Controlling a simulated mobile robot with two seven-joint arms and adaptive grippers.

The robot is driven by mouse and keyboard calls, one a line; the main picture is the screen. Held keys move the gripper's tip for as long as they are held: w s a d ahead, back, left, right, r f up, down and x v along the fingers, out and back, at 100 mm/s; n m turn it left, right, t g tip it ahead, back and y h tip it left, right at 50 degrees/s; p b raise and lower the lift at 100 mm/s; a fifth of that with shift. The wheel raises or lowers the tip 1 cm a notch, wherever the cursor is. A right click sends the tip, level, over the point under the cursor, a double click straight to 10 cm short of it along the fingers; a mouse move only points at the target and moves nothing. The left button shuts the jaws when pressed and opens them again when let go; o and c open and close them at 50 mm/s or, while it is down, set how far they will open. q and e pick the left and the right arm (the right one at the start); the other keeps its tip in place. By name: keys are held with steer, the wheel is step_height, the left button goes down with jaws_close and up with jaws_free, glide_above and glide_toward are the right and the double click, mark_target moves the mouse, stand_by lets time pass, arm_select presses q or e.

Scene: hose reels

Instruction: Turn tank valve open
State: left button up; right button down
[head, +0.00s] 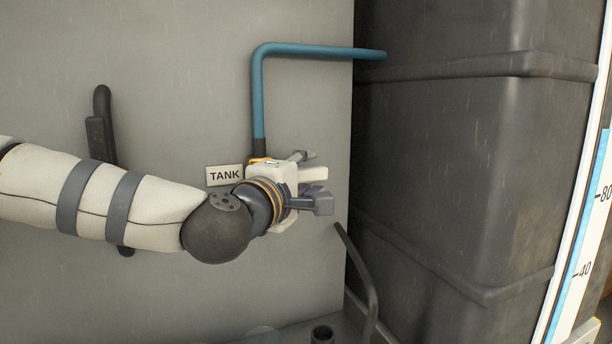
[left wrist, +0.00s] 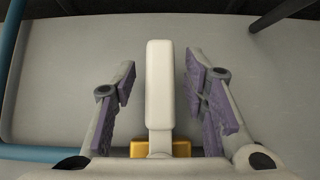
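My left gripper (head: 311,182) is at the tank valve on the wall, just right of the TANK label (head: 224,175). The cream valve handle (head: 314,173) shows between its two fingers. In the left wrist view the handle (left wrist: 160,85) stands between the purple-padded fingers, with a gap on each side, so the gripper is open around it and not gripping. A brass-coloured valve part (left wrist: 160,149) shows at the handle's base. Most of the valve body is hidden behind my wrist in the head view. My right gripper is not in view.
A blue pipe (head: 258,95) rises above the valve and bends right to a large dark tank (head: 470,150). A dark bracket (head: 102,125) is on the wall behind my arm. A dark curved pipe (head: 366,285) is below right. A level gauge (head: 590,210) stands at far right.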

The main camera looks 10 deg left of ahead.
arm_select(q)
jaws_close()
